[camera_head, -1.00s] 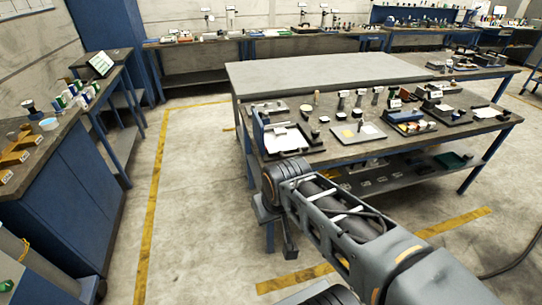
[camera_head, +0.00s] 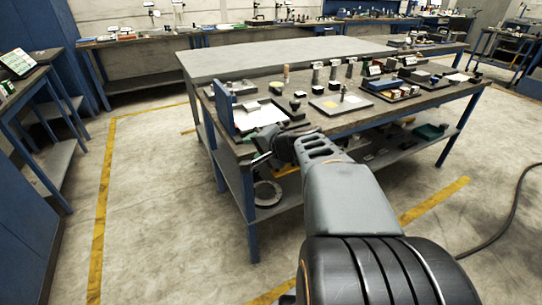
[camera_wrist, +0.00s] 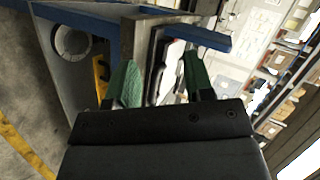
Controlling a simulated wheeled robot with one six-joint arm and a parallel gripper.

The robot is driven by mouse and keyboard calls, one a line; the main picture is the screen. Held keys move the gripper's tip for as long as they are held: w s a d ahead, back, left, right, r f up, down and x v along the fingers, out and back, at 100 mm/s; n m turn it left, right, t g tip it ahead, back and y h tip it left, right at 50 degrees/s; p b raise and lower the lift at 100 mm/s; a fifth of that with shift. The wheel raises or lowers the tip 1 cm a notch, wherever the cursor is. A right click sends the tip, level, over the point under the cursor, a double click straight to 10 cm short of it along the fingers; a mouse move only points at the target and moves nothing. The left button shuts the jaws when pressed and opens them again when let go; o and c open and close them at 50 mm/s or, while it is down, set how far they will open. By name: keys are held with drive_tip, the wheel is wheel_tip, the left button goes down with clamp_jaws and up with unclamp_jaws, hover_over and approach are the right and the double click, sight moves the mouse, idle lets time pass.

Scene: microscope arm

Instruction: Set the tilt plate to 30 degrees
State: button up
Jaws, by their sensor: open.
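I cannot tell for sure which item is the tilt plate. A blue upright plate (camera_head: 225,108) stands at the near left corner of the workbench, beside a tray with a white sheet (camera_head: 260,117). In the wrist view a blue bar (camera_wrist: 185,28) crosses beyond the fingers, perhaps the same plate. My gripper (camera_head: 262,150) is at the bench's near left edge, close to the tray and apart from the blue plate. In the wrist view my gripper (camera_wrist: 158,80) has its green fingers spread, with the bench edge and dark tray rim beyond them. No angle marking is readable.
The workbench (camera_head: 290,85) carries a grey plate (camera_head: 340,104), small blocks and several labelled posts. A grey ring (camera_head: 268,193) lies on its lower shelf. Another blue bench stands at the left. The floor between them is clear.

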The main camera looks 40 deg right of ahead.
drive_tip(key=d+f+m+t+h+b, duration=0.35)
drive_tip(key=d+m+b, duration=0.25)
drive_tip(key=d, duration=0.6)
drive_tip(key=shift+g+h, duration=0.25)
drive_tip(key=shift+h, duration=0.4)
drive_tip(key=b+x, duration=0.1)
drive_tip(key=x, duration=1.2)
drive_tip(key=shift+w+f, duration=0.1)
drive_tip(key=shift+w, duration=0.1)
clamp_jaws()
drive_tip(key=shift+a, duration=0.1)
